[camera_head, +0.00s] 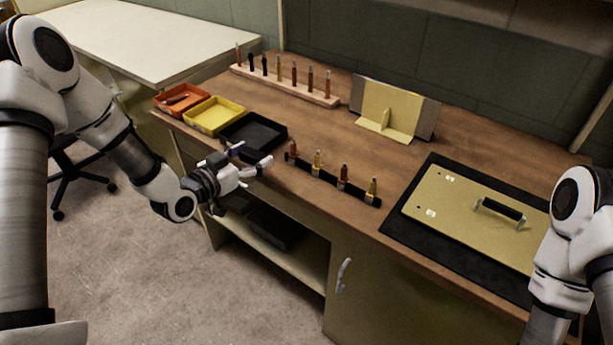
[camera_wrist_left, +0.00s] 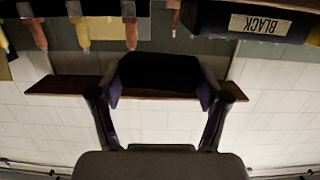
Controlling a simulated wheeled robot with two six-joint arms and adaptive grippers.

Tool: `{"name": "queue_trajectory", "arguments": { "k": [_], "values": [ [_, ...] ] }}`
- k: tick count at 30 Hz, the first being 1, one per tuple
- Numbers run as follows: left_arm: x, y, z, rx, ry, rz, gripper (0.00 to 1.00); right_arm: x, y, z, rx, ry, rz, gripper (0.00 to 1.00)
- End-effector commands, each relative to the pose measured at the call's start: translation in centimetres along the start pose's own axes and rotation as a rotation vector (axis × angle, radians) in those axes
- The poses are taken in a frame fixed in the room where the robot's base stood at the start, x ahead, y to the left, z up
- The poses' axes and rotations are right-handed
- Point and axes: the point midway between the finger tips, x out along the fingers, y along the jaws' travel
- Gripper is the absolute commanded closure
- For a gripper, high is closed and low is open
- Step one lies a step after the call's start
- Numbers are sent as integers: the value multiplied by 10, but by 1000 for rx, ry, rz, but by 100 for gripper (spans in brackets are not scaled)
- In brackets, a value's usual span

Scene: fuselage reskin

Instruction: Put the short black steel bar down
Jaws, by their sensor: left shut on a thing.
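My left gripper (camera_head: 252,159) is at the front edge of the workbench, just in front of the black tray (camera_head: 255,130). In the left wrist view its two fingers with purple pads (camera_wrist_left: 160,98) are closed on a dark block-like piece, the short black steel bar (camera_wrist_left: 160,70). The bar is mostly hidden by the gripper in the head view. The black tray shows upside down in the wrist view, with a "BLACK" label (camera_wrist_left: 260,23). I cannot tell whether the bar touches anything below. My right gripper is out of view.
A yellow tray (camera_head: 214,115) and an orange tray (camera_head: 182,98) stand left of the black one. A dark strip (camera_head: 328,176) with several upright fasteners lies to the right. Farther right, a tan panel with a handle (camera_head: 465,215) lies on a black mat (camera_head: 410,240).

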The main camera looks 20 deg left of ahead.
Motion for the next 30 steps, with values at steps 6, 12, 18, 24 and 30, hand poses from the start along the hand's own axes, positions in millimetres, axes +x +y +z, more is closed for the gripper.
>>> {"name": "queue_trajectory", "arguments": {
  "k": [6,12,18,24,30],
  "values": [
    [26,56,1,6,-3,8,80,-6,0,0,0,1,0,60],
    [45,96,1,4,1,4,80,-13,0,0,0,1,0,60],
    [53,110,11,-2,-1,-1,80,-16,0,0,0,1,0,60],
    [57,108,37,-2,3,-2,80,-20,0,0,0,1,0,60],
    [57,108,38,-1,3,-2,80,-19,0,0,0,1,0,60]
  ]
}}
